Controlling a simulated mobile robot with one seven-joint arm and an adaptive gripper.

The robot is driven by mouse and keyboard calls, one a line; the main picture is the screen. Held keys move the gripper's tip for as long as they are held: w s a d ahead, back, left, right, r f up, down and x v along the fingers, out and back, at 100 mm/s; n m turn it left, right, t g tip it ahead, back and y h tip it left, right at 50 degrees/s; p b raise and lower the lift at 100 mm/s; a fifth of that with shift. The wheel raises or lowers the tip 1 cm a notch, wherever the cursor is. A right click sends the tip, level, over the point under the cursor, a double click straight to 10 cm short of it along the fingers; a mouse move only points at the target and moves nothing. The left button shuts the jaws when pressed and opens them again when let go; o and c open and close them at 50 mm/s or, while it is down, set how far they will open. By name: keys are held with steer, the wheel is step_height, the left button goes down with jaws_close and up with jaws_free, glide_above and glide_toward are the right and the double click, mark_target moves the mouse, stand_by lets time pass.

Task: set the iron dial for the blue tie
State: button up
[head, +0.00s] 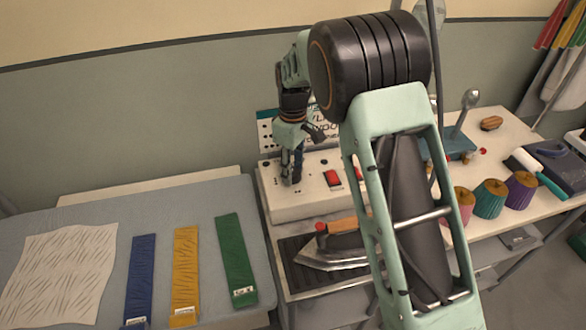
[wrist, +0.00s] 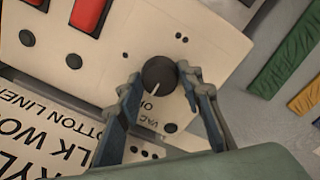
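The iron dial (wrist: 159,74) is a dark round knob with a white pointer line on the pale control box (head: 315,205). In the wrist view the pointer points down and slightly left, toward partly hidden lettering. My gripper (wrist: 161,80) is open, with one fingertip on either side of the knob; I cannot tell whether they touch it. In the head view my gripper (head: 291,178) is down at the box's left end and hides the dial. The blue tie (head: 140,278) lies flat on the ironing board (head: 75,218), its label too small to read.
A fabric chart (wrist: 50,130) stands behind the box, partly covered. Yellow (head: 185,270) and green (head: 235,255) ties and a cream cloth (head: 60,270) lie on the board. The iron (head: 335,254) rests on a dark stand in front of the box. Red switches (head: 333,178) sit beside the dial.

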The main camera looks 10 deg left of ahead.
steer(key=c, duration=0.6)
steer(key=shift+m, duration=0.4)
steer(key=m+b, duration=0.1)
steer(key=m, duration=0.6)
steer(key=shift+m, duration=0.3)
steer(key=m, duration=0.4)
steer(key=shift+m+b, duration=0.3)
steer(key=shift+b, duration=0.1)
steer(key=m, duration=0.4)
steer(key=shift+r+m, duration=0.1)
steer(key=shift+m, duration=0.2)
steer(key=shift+w, duration=0.1)
